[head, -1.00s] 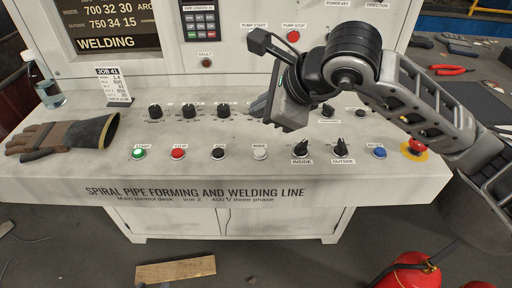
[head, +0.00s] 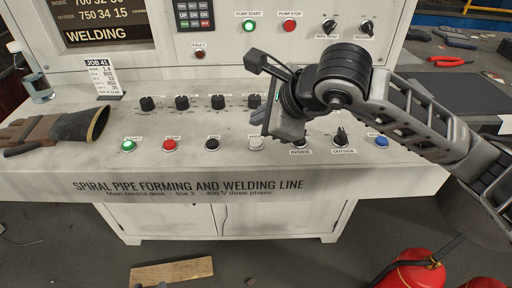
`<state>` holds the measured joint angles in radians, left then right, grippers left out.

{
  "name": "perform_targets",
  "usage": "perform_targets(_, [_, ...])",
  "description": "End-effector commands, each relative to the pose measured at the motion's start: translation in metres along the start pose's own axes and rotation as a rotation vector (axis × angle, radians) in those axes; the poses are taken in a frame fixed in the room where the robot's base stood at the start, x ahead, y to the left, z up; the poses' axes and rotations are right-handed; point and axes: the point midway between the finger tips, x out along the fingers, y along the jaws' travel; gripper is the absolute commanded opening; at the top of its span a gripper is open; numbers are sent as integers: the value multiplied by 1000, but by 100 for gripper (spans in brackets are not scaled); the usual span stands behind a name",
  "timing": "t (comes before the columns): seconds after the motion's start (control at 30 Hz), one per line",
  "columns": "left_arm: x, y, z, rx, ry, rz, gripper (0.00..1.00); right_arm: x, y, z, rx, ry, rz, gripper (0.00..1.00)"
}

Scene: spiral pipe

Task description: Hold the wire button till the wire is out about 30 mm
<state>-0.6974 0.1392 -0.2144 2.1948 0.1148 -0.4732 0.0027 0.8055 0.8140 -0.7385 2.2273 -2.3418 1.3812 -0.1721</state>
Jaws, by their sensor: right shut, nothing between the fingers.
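The white wire button (head: 256,144) sits in the front row of the control desk (head: 150,182), between a black button and the inside knob. Its label is partly covered by my right gripper (head: 262,127). The right gripper is shut and empty, angled down just above and behind the button. I cannot tell whether it touches the button. No welding wire or wire tip shows in view. My left gripper is not in view.
Green start (head: 128,146), red stop (head: 169,145) and black (head: 212,144) buttons lie left of the wire button. A row of black knobs (head: 182,102) stands behind. A glove (head: 60,130) lies at the left. The outside knob (head: 341,136) and blue button (head: 381,142) are to the right.

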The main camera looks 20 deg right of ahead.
Motion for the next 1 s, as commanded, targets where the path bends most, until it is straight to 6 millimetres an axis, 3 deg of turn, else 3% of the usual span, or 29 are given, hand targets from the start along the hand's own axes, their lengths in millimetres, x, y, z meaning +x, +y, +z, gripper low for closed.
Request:
perform_targets(0.03, [6, -1, 9, -3, 6, 0, 36, 9, 6, -7, 0, 0, 0, 0])
perform_targets(0.2, [8, -2, 12, 7, 22, -2, 36, 17, 12, -12, 0, 0, -1, 0])
perform_targets(1.0, [6, 0, 7, 13, 35, 2, 36, 18, 13, -13, 0, -1, -1, 0])
